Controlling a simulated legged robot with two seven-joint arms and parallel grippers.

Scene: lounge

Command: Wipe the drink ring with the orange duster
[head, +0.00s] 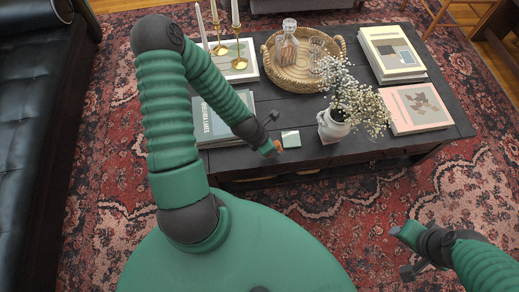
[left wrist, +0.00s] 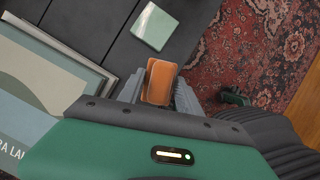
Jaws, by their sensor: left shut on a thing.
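My left gripper (head: 272,150) is low over the front edge of the dark coffee table. In the left wrist view its fingers (left wrist: 158,90) are shut on the orange duster (left wrist: 162,80). Only a small orange bit of the duster (head: 278,144) shows in the head view. It is just left of a small pale green square (head: 291,139), perhaps a coaster, which also shows in the wrist view (left wrist: 154,27). I cannot make out the drink ring in either view. My right gripper (head: 402,248) is over the rug at the lower right, away from the table; its opening is unclear.
On the coffee table (head: 265,96) are a white vase (head: 331,127) with flowers, a woven tray (head: 285,80) with a decanter and glass, books at both sides, and candlesticks (head: 239,62). A book (left wrist: 45,90) lies left of the duster. A black sofa (head: 40,110) is left.

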